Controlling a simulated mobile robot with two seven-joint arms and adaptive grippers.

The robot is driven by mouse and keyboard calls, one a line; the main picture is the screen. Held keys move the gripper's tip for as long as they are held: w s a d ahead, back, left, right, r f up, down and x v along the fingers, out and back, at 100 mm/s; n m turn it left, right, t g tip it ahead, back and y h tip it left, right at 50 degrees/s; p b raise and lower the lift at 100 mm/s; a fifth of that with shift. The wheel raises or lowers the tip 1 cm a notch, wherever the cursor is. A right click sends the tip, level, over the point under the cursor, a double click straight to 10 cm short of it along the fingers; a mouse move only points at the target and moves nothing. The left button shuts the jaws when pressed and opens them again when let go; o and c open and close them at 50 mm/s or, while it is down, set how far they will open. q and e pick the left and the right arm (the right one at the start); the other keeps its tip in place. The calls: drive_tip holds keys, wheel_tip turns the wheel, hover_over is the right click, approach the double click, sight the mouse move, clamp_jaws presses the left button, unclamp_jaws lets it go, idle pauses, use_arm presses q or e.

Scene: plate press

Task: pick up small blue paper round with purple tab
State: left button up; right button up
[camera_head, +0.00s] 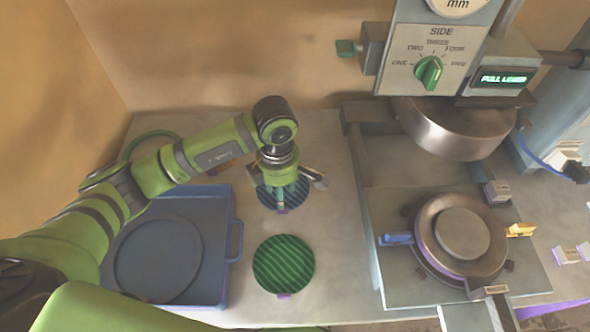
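A small blue paper round (294,203) with dark stripes lies flat on the grey bench, with a purple tab at its near edge. My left gripper (299,194) is directly over it and hides its middle and far part. Its fingers look spread apart, one pointing down in front of the round and one out to the right. Nothing shows between them. I cannot tell whether the fingertips touch the paper. My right gripper is not in view.
A green striped round (283,262) with a purple tab lies just nearer. A blue tray (232,262) with a circular recess is on the left, under my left arm. The press with its lower plate (500,235) and raised metal head (455,130) stands on the right.

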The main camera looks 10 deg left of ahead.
sight(283, 211)
use_arm(q)
drive_tip(key=shift+s+f, duration=0.1)
drive_tip(key=shift+f, duration=0.15)
drive_tip(key=shift+s+f+p, duration=0.25)
drive_tip(key=shift+f+p, duration=0.3)
drive_tip(key=shift+f, duration=0.05)
drive_tip(key=shift+s+f+p, duration=0.25)
drive_tip(key=shift+f+p, duration=0.25)
drive_tip(key=shift+f, duration=0.05)
drive_tip(key=f, duration=0.2)
drive_tip(key=shift+w+d+f+p, duration=0.1)
drive_tip(key=shift+w+f+p, duration=0.2)
drive_tip(key=shift+w+f, duration=0.1)
drive_tip(key=shift+f, duration=0.45)
drive_tip(key=c, duration=0.9)
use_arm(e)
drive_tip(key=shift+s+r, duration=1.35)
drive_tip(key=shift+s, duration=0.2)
